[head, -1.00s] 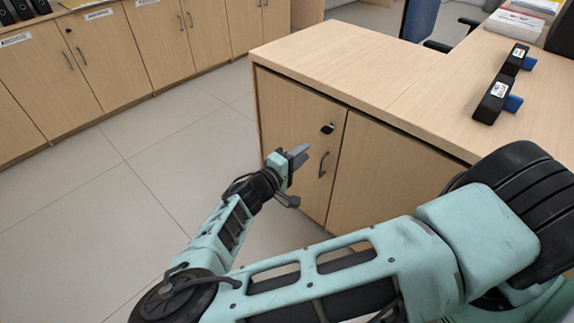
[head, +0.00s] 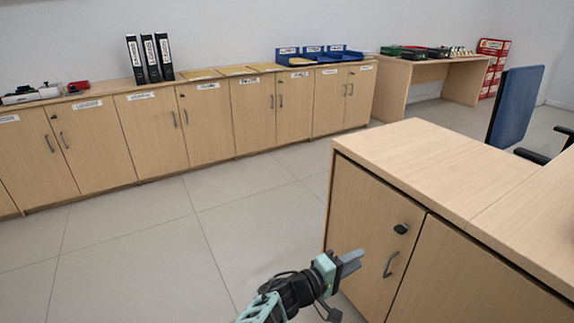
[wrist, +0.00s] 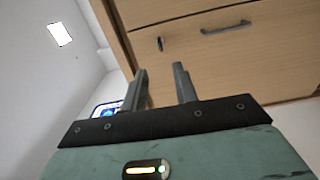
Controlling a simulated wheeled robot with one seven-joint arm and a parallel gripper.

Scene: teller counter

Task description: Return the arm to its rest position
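My gripper (head: 350,263) shows at the bottom of the head view, in front of the door of the wooden counter (head: 440,165). In the wrist view its two grey fingers (wrist: 160,88) stand apart with nothing between them. The counter's cabinet door with its handle (wrist: 226,27) fills the upper right of the wrist view. I cannot tell from these frames how far the fingertips are from the door. Most of my arm is below the edge of the head view.
Low wooden cabinets (head: 205,125) line the wall, with black binders (head: 150,58) and blue trays (head: 318,55) on top. A desk (head: 440,75) and a blue chair (head: 515,103) stand at the back right. The tiled floor (head: 150,235) left of the counter is clear.

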